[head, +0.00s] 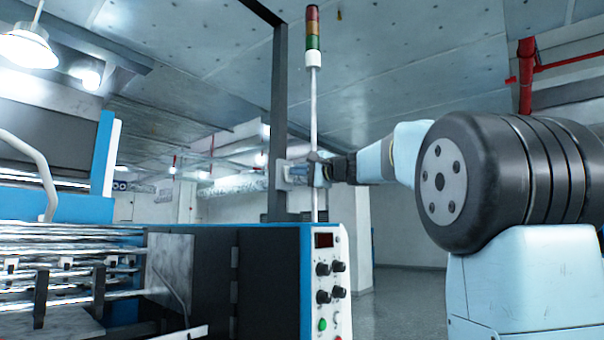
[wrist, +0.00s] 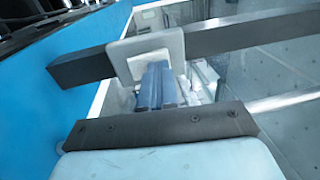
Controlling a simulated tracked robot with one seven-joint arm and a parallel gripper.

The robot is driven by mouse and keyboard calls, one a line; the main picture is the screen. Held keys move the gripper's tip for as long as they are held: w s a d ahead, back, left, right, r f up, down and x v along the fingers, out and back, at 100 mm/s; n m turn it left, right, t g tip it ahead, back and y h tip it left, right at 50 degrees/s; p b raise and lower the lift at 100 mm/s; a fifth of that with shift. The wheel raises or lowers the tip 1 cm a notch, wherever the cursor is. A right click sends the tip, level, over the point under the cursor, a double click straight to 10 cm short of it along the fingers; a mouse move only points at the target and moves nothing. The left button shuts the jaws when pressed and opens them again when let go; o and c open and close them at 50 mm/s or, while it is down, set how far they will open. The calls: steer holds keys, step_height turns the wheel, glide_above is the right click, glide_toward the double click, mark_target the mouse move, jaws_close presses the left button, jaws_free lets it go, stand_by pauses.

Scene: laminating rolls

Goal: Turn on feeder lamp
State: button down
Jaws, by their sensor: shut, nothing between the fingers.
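A pale switch plate (head: 283,174) is fixed to a dark upright post (head: 278,110) in the middle of the head view. The plate also shows in the wrist view (wrist: 172,42), where the post runs across the picture. My gripper (head: 296,173) is shut and empty, with its fingertips at the plate. In the wrist view the blue fingers (wrist: 156,72) overlap the plate's lower part and hide some of its face. I cannot tell whether they touch it. A hanging lamp (head: 28,46) at the upper left looks bright; I cannot tell whether it is the feeder lamp.
A control panel (head: 326,285) with dark knobs and a green button stands below the post. A thin pole with a red, amber and green signal light (head: 313,30) rises beside my gripper. Machine rollers (head: 70,265) fill the lower left. Open floor lies behind.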

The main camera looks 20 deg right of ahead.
steer(key=shift+a, duration=0.15)
steer(key=s+d+r, duration=0.2)
steer(key=s+d, duration=0.6)
steer(key=s, duration=0.3)
steer(key=shift+s, duration=0.2)
steer(key=s+a+f+n+g+h, duration=0.1)
steer(key=s+a+f+g, duration=0.2)
steer(key=f, duration=0.5)
steer(key=s+a+f+n+g+h, duration=0.1)
steer(key=s+a+f+n+h, duration=0.2)
steer(key=f, duration=0.5)
steer(key=s+a+f+g, duration=0.25)
steer(key=s+f, duration=0.25)
steer(key=f, duration=0.3)
steer(key=s+f+n+g+h, duration=0.2)
steer(key=s+f+n+h, duration=0.1)
steer(key=s+f, duration=0.5)
steer(key=s+f+n+g+h, duration=0.2)
steer(key=s+f, duration=0.6)
steer(key=f, duration=0.7)
steer(key=shift+d+f+n+h, duration=0.15)
steer(key=shift+d+n+h, duration=0.2)
steer(key=shift+n+h, duration=0.65)
